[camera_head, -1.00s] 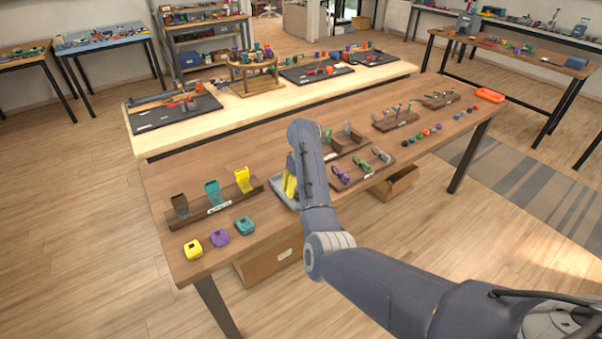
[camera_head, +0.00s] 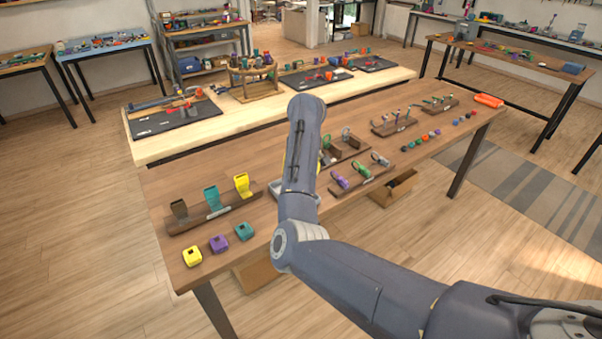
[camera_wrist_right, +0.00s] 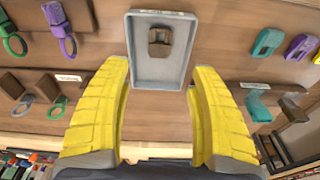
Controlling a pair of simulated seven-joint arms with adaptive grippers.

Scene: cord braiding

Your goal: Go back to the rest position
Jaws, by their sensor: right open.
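My right arm reaches in from the right in the head view and hides most of its own gripper. In the right wrist view my right gripper (camera_wrist_right: 158,78) is open, its two yellow fingers wide apart with nothing between them. Ahead of the fingertips lies a grey tray (camera_wrist_right: 147,79) with a small brown buckle-like piece (camera_wrist_right: 159,42) in it. In the head view only an edge of the grey tray (camera_head: 277,189) shows beside my arm. My left gripper is not in view.
A brown table (camera_head: 270,232) bears a rack with upright brown, teal and yellow pieces (camera_head: 212,198). Yellow, purple and teal blocks (camera_head: 218,243) lie in front. Racks with coloured loops (camera_head: 341,181) stand right of my arm. An orange tray (camera_head: 488,100) sits at the far right.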

